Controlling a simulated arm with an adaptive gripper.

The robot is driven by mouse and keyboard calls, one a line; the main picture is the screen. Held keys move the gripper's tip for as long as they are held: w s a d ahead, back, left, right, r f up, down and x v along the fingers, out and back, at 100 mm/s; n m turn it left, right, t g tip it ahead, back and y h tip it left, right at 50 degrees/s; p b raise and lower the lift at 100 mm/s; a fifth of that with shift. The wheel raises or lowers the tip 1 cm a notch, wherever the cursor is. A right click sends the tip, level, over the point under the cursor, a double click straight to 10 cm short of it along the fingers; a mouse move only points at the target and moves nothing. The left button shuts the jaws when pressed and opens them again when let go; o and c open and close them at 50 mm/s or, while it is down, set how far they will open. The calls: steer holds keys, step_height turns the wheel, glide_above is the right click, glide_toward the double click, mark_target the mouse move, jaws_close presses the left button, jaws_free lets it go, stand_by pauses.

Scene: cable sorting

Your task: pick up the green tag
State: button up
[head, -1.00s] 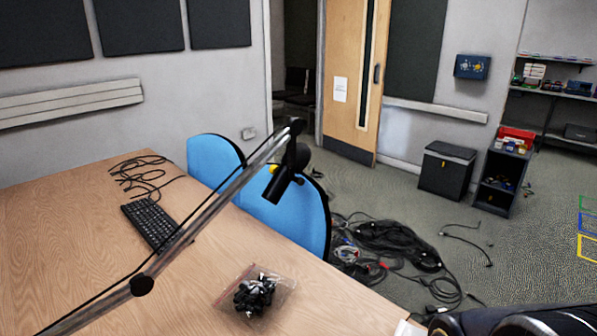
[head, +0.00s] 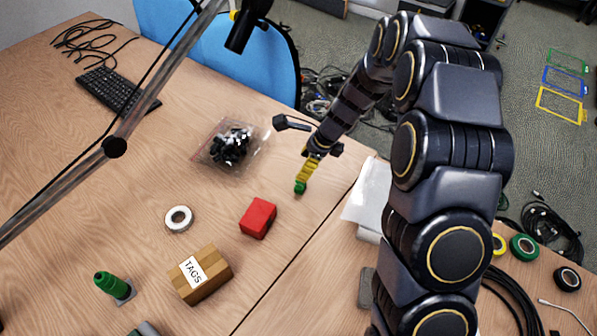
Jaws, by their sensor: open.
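My gripper (head: 303,178) is in the head view at the end of my arm, over the table's right part, pointing down. It is open. A small green piece (head: 300,187) shows at the lower end of a yellow, banded part below my wrist. I cannot tell whether this green piece is the green tag or part of my gripper, or whether it touches the table. A cardboard box (head: 214,267) labelled TAGS sits on the near part of the table; its contents are hidden. A green cylinder (head: 108,284) stands left of the box on a grey base.
A red block (head: 258,218), a white tape roll (head: 179,218) and a clear bag (head: 211,154) of black parts lie nearby. A lamp arm (head: 114,147) crosses the left side. Tape rolls, one green (head: 524,246), lie at the right. Bare wood lies between the bag and white roll.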

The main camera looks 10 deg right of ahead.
mark_target(300, 184)
steer(key=w+f+m, duration=0.1)
steer(key=f, duration=0.2)
steer(key=w+f+m, duration=0.1)
steer(key=f, duration=0.3)
steer(key=w+f, duration=0.1)
steer(key=f, duration=0.3)
steer(key=shift+w+a+f+m, duration=0.15)
steer(key=shift+w+a+m, duration=0.1)
steer(key=shift+m, duration=0.15)
jaws_close()
